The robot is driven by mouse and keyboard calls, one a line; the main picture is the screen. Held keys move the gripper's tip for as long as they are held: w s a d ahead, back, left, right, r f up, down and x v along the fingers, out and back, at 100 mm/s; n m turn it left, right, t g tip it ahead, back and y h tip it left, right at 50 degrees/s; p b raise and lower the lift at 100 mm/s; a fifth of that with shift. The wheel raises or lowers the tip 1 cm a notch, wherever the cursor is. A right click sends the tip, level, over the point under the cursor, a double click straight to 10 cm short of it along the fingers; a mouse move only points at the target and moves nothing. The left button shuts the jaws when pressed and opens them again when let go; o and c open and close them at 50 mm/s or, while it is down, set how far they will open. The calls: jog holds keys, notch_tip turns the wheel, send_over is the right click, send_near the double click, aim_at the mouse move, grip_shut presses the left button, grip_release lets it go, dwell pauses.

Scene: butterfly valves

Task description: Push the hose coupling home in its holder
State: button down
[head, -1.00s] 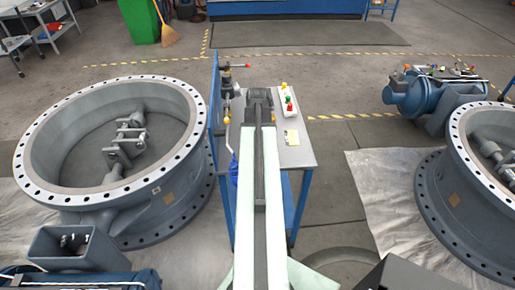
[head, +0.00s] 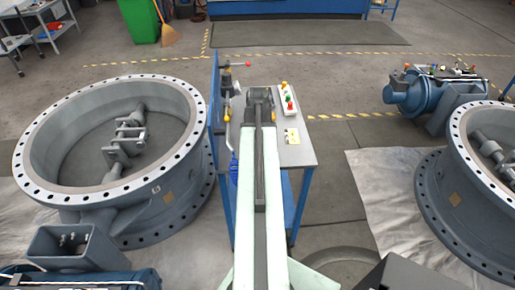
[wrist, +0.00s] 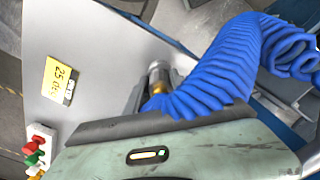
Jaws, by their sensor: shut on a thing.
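In the wrist view a metal hose coupling (wrist: 158,78) with a brass-coloured band shows just past the front edge of my gripper. A blue ribbed hose (wrist: 215,80) bends away from it to the upper right. A dark finger lies beside the coupling, and my gripper is shut on it. In the head view my gripper (head: 260,96) is above the small grey table, and the blue hose (head: 234,168) hangs left of my arm. The coupling is hidden there. I cannot clearly make out the holder or how far the coupling sits in it.
A button box (head: 288,99) and a yellow label (head: 292,135) are on the table (head: 300,155), right of my gripper. Large flanged valves flank the table on the floor.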

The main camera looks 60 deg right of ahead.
jog(key=shift+f+b, duration=0.35)
jog(key=shift+b, duration=0.05)
dwell(0.4)
jog(key=c, duration=0.5)
grip_release()
notch_tip(320, 180, up, 8)
jog(key=p, duration=0.7)
jog(key=shift+s+f+p, duration=0.1)
jog(key=shift+f+p, duration=0.05)
jog(key=shift+p, duration=0.2)
jog(key=shift+f, duration=0.1)
